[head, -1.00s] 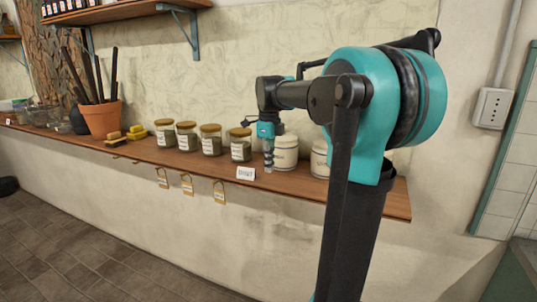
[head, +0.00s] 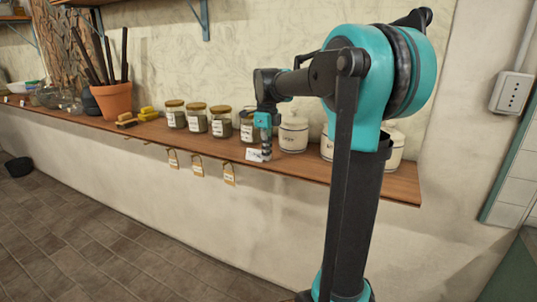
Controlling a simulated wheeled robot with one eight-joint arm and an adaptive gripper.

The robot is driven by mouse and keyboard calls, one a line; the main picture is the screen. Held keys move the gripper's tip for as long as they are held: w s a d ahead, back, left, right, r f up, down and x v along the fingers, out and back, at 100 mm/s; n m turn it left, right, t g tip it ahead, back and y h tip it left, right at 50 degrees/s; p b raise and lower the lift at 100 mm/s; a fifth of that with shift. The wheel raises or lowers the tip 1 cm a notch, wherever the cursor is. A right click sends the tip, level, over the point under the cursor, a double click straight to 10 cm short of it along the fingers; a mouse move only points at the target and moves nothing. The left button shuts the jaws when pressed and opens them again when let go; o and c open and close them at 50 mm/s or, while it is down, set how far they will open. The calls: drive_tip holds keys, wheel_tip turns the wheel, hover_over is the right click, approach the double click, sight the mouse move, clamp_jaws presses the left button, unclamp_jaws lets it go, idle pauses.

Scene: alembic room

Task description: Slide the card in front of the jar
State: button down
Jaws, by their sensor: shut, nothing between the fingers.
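The small white card (head: 253,155) stands near the front of the wooden shelf, with dark writing on it. It is in front of and slightly right of the rightmost glass jar (head: 247,131), which has a brown lid and a white label. My gripper (head: 266,156) points down with its fingers shut. It is low over the shelf at the card's right end and covers part of it. I cannot tell whether it touches the card. Other similar jars (head: 221,124) stand in a row to the left.
White canisters (head: 293,135) stand right of my gripper, partly behind my arm. Tags (head: 229,175) hang below the shelf's front edge (head: 310,178). The shelf front left of the card is clear.

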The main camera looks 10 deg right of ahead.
sight(244, 156)
drive_tip(key=w+a, duration=0.3)
drive_tip(key=a, duration=0.2)
drive_tip(key=w+a, duration=0.2)
drive_tip(key=shift+w+a, duration=0.3)
drive_tip(key=shift+w, duration=0.05)
